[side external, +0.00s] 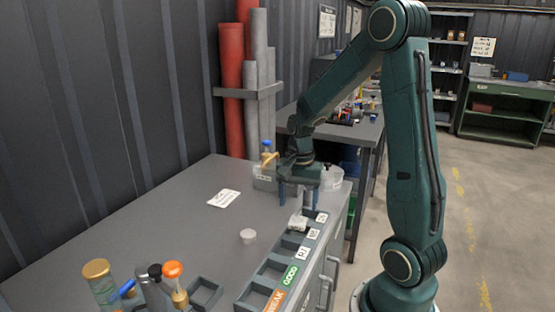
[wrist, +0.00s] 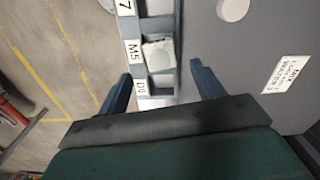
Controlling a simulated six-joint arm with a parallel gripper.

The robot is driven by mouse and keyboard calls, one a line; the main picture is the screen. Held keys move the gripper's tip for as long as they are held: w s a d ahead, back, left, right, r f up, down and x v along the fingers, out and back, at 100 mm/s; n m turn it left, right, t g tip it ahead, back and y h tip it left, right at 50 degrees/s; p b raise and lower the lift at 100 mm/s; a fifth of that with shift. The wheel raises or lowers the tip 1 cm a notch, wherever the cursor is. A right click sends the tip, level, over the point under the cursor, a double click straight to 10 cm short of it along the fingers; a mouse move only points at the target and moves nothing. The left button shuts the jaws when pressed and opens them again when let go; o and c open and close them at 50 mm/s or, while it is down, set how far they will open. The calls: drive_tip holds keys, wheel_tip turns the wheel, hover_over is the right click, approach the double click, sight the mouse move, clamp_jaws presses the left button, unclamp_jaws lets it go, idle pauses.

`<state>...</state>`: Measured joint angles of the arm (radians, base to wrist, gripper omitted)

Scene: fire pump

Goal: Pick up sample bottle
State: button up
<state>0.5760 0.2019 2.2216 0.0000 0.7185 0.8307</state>
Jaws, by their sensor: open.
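My gripper (side external: 300,203) points down over the far end of a labelled tray, its two blue fingers apart. In the wrist view the open fingers (wrist: 161,70) straddle the tray's end compartments. A small pale, crumpled-looking item (side external: 298,222) lies in a compartment; it also shows in the wrist view (wrist: 158,52) beside the M5 label. A grey upright shape shows between the fingers in the side view; I cannot tell what it is. A blue-capped bottle (side external: 266,146) stands behind my gripper, partly hidden. I cannot tell which item is the sample bottle.
The labelled tray (side external: 258,283) runs along the bench's right edge. A round white lid-like piece (side external: 248,236) and a paper label (side external: 224,198) lie on the bench. An orange-capped bottle (side external: 173,271) and a gold-capped cylinder (side external: 97,268) stand front left. The bench middle is mostly clear.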

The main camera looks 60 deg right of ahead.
sight(298, 214)
drive_tip(key=shift+f, duration=0.3)
drive_tip(key=shift+f, duration=2.5)
drive_tip(key=c, duration=1.1)
drive_tip(key=shift+o, duration=0.2)
drive_tip(key=shift+r, duration=0.15)
wheel_tip(298, 214, up, 20)
